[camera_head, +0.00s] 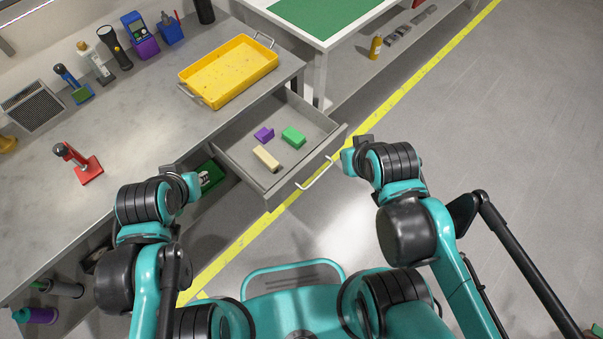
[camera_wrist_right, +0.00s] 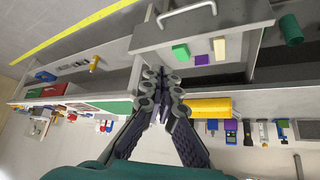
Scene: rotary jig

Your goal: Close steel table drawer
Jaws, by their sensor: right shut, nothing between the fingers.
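The grey steel drawer (camera_head: 226,160) stands pulled out from the workbench. It holds a purple block (camera_head: 264,134), a green block (camera_head: 293,137) and a beige block (camera_head: 266,158). Its bar handle (camera_head: 314,173) is on the front panel. The drawer, blocks and handle (camera_wrist_right: 187,12) also show in the right wrist view.
A yellow tray (camera_head: 230,70) and several tools lie on the workbench (camera_head: 130,130). A red-based tool (camera_head: 87,170) stands at its left. A white table with a green mat (camera_head: 318,14) stands beyond the drawer. The floor at the right is clear.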

